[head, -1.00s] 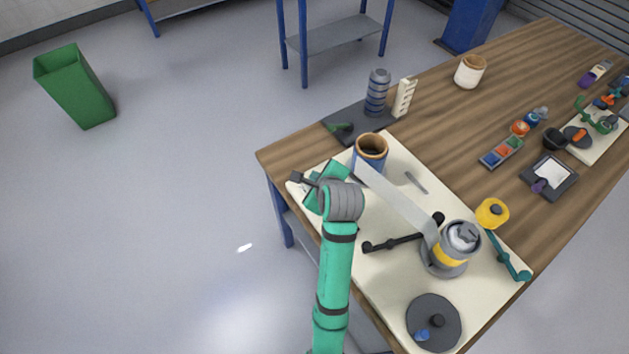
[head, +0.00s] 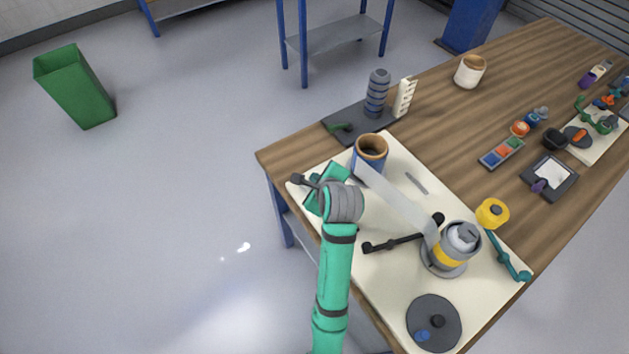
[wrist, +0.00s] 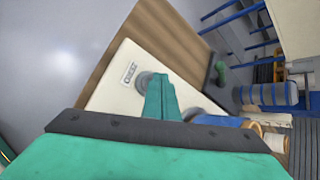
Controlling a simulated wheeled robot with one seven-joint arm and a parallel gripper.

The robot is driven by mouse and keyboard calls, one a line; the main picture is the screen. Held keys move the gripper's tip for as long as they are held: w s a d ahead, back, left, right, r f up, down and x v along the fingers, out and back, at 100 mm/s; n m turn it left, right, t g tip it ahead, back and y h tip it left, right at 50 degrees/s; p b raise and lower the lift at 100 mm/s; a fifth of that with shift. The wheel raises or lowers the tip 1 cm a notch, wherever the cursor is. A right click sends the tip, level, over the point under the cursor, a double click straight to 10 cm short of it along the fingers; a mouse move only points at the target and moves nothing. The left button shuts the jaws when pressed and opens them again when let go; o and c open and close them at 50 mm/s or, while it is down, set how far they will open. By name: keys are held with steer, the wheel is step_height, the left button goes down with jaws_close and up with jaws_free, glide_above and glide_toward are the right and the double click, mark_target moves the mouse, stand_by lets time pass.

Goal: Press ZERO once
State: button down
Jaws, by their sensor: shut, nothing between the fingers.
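In the wrist view, a grey round button (wrist: 147,79) sits on the cream board (wrist: 118,98) beside a small white label (wrist: 129,73) whose text is too small to read surely. My gripper (wrist: 159,88) is shut and empty; its green fingers reach over the board at the button and cover part of it. I cannot tell whether the tips touch it. In the head view, my wrist hangs over the far left corner of the board (head: 385,280); the fingertips and the button are hidden there.
A blue roller with an orange rim (head: 371,148) stands close right of my wrist. A pale film strip (head: 400,203) runs from it to a grey and yellow roller (head: 449,256). A ribbed grey cylinder (head: 377,92) stands behind. A black crank arm (head: 392,243) lies nearer.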

steer(key=shift+f, duration=0.2)
steer(key=shift+r, duration=0.1)
stand_by(0.4)
steer(key=shift+r, duration=0.8)
steer(key=shift+r, duration=2.5)
steer(key=shift+s, duration=0.15)
